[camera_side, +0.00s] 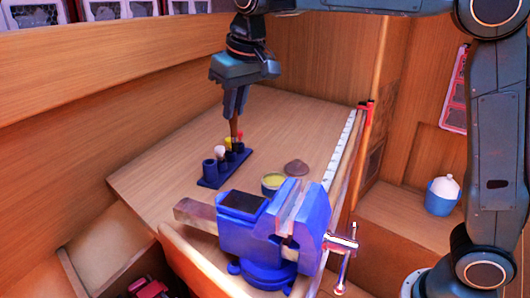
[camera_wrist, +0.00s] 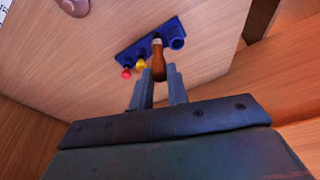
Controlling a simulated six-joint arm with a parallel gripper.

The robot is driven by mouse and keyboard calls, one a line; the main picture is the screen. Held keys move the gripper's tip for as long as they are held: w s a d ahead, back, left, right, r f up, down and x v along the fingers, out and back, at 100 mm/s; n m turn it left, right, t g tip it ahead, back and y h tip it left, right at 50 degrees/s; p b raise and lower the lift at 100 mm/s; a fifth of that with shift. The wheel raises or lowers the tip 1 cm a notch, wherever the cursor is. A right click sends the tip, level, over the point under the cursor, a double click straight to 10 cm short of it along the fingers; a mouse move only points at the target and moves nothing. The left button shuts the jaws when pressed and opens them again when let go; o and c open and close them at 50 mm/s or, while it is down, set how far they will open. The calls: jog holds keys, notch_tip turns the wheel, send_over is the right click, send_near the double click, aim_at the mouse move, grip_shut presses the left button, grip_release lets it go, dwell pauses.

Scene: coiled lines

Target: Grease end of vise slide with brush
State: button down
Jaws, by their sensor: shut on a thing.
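My gripper (camera_side: 236,117) points down above the blue holder (camera_side: 210,183), shut on a brown handle, apparently the brush (camera_wrist: 158,68). The handle's lower end overlaps the holder; I cannot tell whether it sits in a slot. The holder has an open cup (camera_wrist: 177,43) at one end and white, yellow (camera_wrist: 141,64) and red (camera_wrist: 126,74) tops along it. The blue vise (camera_side: 262,232) stands at the near bench edge in the side view. Its grey slide (camera_side: 193,213) sticks out to the left. A round tin of yellow grease (camera_side: 272,182) sits behind the vise.
A brown round lid-like piece (camera_side: 296,168) lies beside the tin. A white ruler strip (camera_side: 340,146) and a red-ended bar clamp (camera_side: 366,108) run along the right bench edge. Wooden walls rise behind. The bench top behind the holder is clear. A blue-and-white container (camera_side: 443,196) stands at right.

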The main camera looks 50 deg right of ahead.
jog(key=s+d, duration=0.4)
jog(key=s, duration=0.4)
jog(key=shift+r, duration=0.3)
jog(key=shift+s+f, duration=0.1)
jog(key=shift+f, duration=0.1)
jog(key=shift+f, duration=2.8)
jog(key=shift+f, duration=0.65)
dwell(0.4)
jog(key=shift+r, duration=0.1)
notch_tip(320, 180, up, 7)
dwell(1.2)
dwell(0.5)
jog(key=w+d+f, duration=0.4)
jog(key=w+f, duration=0.2)
jog(key=shift+d, duration=0.3)
